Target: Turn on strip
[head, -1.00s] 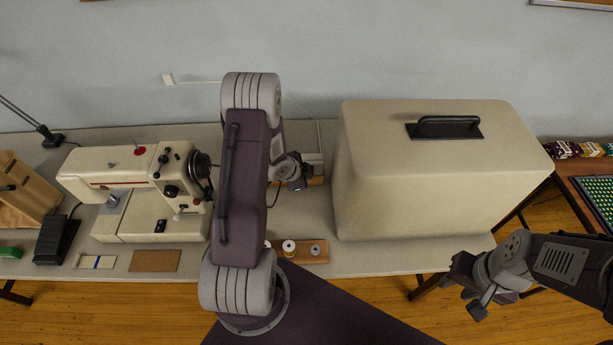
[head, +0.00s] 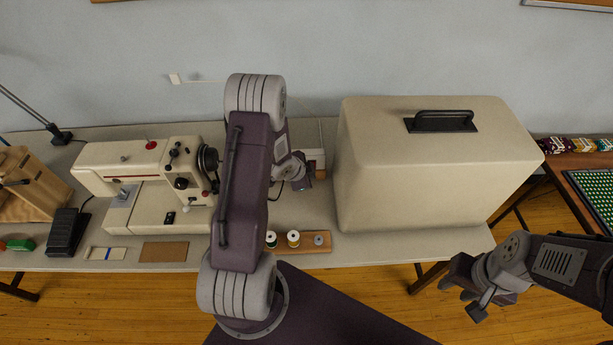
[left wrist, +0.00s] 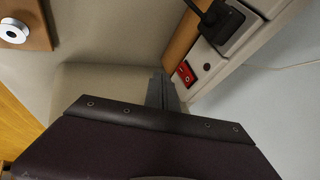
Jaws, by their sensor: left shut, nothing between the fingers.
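The power strip is a pale bar. In the left wrist view its end (left wrist: 207,58) shows a red rocker switch (left wrist: 186,73) and a black plug (left wrist: 222,24) in a socket. In the head view the strip (head: 315,157) lies near the wall, partly hidden by my left arm. My left gripper (left wrist: 163,88) is shut and empty, its tips just beside the red switch; I cannot tell whether they touch. It also shows in the head view (head: 306,174). My right gripper (head: 468,290) hangs in front of the table, away from the strip; its jaws are unclear.
A large cream case (head: 430,175) stands close right of the strip. A sewing machine (head: 150,190) stands to the left. A wooden spool holder (head: 312,246) lies near the front edge, with a pedal (head: 68,232) further left.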

